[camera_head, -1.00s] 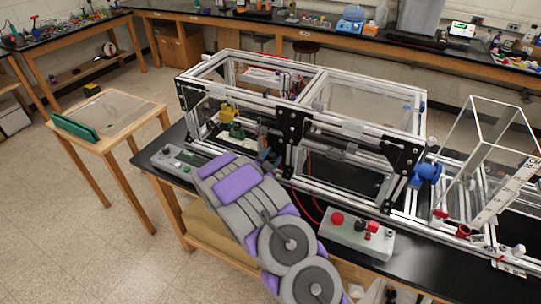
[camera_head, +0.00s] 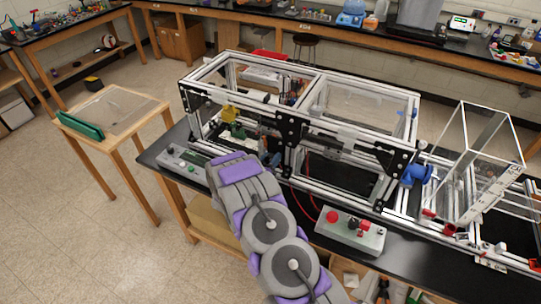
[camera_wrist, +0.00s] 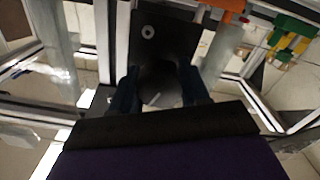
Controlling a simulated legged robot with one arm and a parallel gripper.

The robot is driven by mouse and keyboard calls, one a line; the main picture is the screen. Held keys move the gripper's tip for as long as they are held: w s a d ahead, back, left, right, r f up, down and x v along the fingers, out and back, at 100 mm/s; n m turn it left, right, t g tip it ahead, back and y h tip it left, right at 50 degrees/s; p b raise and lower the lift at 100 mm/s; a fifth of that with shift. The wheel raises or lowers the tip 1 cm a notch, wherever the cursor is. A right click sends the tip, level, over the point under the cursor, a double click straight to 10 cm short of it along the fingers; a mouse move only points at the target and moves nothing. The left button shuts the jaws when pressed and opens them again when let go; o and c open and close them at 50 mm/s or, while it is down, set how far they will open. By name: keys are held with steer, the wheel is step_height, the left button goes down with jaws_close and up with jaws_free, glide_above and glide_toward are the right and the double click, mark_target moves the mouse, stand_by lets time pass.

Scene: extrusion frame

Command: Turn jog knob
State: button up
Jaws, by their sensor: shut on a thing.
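In the wrist view the jog knob (camera_wrist: 163,92) is a dark round knob with a short pale line on its face. It sits in front of a black plate (camera_wrist: 160,38) with one pale screw. My gripper (camera_wrist: 160,96) has a dark blue finger on each side of the knob and is shut on it. In the head view my gripper (camera_head: 270,160) is a small blue shape at the front of the extrusion frame (camera_head: 300,110), partly hidden by my arm. The knob cannot be made out there.
A green and yellow fitting (camera_wrist: 290,38) is at upper right in the wrist view. A grey box with a green button (camera_head: 183,163) is left of my arm. A box with red knobs (camera_head: 350,232) is to the right. A side table (camera_head: 120,110) stands at left.

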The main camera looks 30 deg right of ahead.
steer(key=shift+w+a+r+n+p, duration=0.15)
steer(key=shift+n+p, duration=0.35)
steer(key=shift+n, duration=0.6)
steer(key=shift+w+a+r+n+p, duration=0.15)
steer(key=shift+n+p, duration=0.35)
steer(key=shift+n, duration=0.6)
steer(key=shift+d, duration=0.1)
steer(key=o, duration=1.1)
steer(key=shift+f, duration=0.15)
steer(key=shift+c, duration=0.2)
steer(key=shift+s+f, duration=0.1)
steer(key=b+v, duration=0.1)
steer(key=v, duration=1.6)
steer(key=shift+s+f, duration=0.1)
steer(key=shift+s, duration=0.05)
